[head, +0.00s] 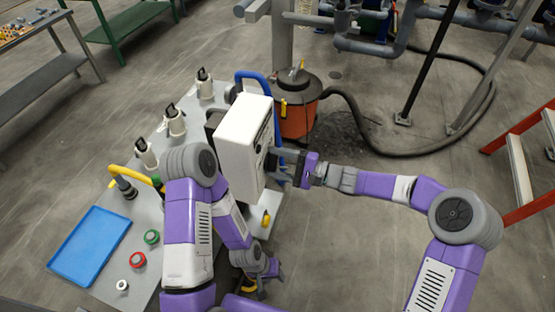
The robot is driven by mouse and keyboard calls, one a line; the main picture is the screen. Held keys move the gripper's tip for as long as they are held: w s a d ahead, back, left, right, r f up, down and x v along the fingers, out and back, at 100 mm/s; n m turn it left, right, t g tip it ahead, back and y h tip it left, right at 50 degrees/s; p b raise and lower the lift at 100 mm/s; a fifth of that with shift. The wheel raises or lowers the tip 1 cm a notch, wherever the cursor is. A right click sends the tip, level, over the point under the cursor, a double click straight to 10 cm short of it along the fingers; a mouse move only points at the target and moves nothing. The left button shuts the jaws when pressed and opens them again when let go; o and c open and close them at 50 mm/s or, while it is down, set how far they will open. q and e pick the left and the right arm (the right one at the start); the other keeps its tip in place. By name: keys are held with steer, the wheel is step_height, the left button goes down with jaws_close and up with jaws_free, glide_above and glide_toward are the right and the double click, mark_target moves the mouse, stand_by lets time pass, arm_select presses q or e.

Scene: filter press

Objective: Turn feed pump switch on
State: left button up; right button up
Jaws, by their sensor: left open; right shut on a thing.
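A white box (240,135) stands upright at the middle of the view, with its dark-detailed front face turned to the right and seen at a steep angle. My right gripper (277,160) reaches in from the right and is shut at this face, on what looks like the feed pump switch. The fingers hide most of the switch, so its position cannot be told. My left gripper (262,279) is open, low in the view, below the box and apart from it.
A grey table (110,263) on the left holds a blue tray (90,247), red and green buttons and several black-handled valves. A yellow-handled part (266,219) is below the box. An orange-and-black drum (298,108) with a hose stands behind.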

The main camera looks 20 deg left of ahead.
steer(key=shift+m+p, duration=0.55)
steer(key=shift+m, duration=1.05)
steer(key=o, duration=1)
steer(key=shift+c, duration=0.2)
steer(key=shift+d, duration=0.15)
steer(key=d, duration=0.7)
steer(key=shift+s+d, duration=0.15)
